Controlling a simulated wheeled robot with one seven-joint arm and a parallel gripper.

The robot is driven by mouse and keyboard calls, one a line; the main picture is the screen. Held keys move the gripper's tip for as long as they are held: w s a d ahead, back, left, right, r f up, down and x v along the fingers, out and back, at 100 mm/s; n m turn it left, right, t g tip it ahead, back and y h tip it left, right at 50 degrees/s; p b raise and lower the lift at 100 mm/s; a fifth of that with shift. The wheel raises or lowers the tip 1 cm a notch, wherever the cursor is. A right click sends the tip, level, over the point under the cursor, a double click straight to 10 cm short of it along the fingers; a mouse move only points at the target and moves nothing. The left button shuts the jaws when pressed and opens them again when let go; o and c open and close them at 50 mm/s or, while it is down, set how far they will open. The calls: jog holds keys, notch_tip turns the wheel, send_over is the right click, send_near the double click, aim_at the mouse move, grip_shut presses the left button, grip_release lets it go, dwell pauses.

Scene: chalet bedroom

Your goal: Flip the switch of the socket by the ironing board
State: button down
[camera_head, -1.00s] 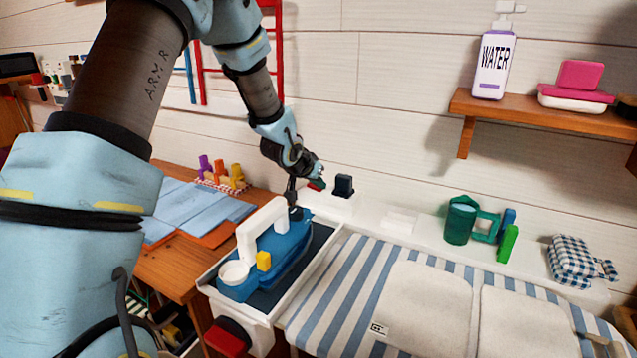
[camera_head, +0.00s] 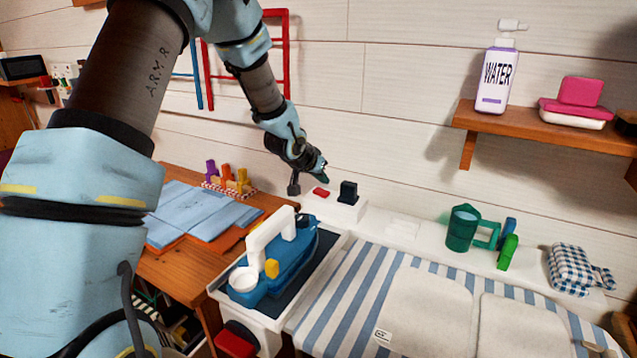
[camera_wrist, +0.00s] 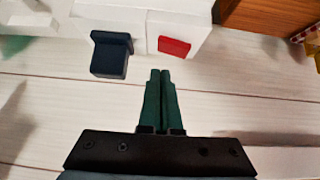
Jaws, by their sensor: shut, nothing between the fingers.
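The socket (camera_head: 326,209) is a white block against the wall at the back left end of the ironing board (camera_head: 355,285). A red switch (camera_head: 321,192) and a dark plug (camera_head: 348,192) sit on it. In the wrist view the red switch (camera_wrist: 174,47) is at the top centre, with the dark plug (camera_wrist: 111,54) to its left. My gripper (camera_head: 325,178) is just above and behind the switch in the head view. Its green fingers (camera_wrist: 160,72) are shut and empty, with tips close to the switch and apart from it in the picture. Whether the switch is flipped I cannot tell.
A blue and white iron (camera_head: 275,262) rests in a tray left of the striped board. A green cup (camera_head: 463,228) stands behind the board. A shelf (camera_head: 545,128) with a water bottle (camera_head: 496,75) is at right. A wooden table (camera_head: 180,262) with cloth is at left.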

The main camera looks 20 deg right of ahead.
jog(key=s+d+b+v, duration=0.1)
jog(key=b+v, duration=0.1)
jog(key=v, duration=0.8)
jog(key=shift+s+r, duration=0.2)
jog(key=shift+r, duration=0.25)
